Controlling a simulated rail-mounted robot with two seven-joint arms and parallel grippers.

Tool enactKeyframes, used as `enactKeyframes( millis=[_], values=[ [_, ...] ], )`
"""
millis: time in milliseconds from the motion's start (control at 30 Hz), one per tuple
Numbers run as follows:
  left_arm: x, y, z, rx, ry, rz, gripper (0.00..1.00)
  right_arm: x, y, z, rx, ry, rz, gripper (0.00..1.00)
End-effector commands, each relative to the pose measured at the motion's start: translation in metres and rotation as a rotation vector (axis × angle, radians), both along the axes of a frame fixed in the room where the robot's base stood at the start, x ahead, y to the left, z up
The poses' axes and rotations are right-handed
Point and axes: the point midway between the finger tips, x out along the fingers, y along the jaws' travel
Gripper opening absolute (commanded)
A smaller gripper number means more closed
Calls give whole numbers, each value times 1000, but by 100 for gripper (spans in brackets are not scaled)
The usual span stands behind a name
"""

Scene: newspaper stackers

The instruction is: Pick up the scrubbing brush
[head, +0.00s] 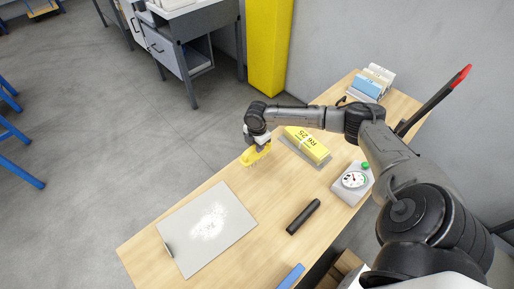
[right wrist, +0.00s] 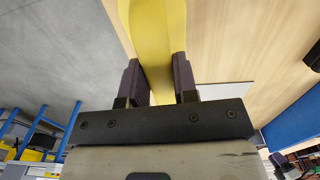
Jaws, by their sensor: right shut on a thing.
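The scrubbing brush (head: 254,157) is yellow with bristles on its underside. It is at the far left edge of the wooden table (head: 262,199) in the head view. My right gripper (head: 261,146) is shut on it from above. In the right wrist view the yellow brush body (right wrist: 158,50) sits between the two dark fingers (right wrist: 158,82). I cannot tell whether the bristles touch the table. My left gripper is not in view.
A grey board (head: 190,238) with white powder lies left of centre. Blue and white boxes (head: 366,88) stand at the back. A yellow column (head: 268,45) rises beyond the table.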

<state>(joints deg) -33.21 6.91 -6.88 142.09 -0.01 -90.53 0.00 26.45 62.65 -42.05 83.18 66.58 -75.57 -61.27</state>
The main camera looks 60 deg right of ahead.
Motion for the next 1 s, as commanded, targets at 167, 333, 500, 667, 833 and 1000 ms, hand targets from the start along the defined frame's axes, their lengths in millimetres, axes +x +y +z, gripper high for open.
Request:
enactKeyframes(
  millis=[167, 333, 500, 667, 833, 1000],
  values=[
    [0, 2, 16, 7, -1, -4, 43, -29, -18, 24, -5, 5, -1, 1],
    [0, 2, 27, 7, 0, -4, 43, -58, -34, 44, -5, 5, 0, 1],
    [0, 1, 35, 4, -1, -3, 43, -80, -47, 60, -4, 2, 1, 1],
    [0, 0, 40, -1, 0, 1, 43, -94, -54, 67, -2, 3, 1, 1],
    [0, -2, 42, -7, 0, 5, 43, -100, -58, 71, -1, 1, 0, 1],
    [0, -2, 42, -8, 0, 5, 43, -101, -58, 72, 0, -1, 0, 1]
  ],
)
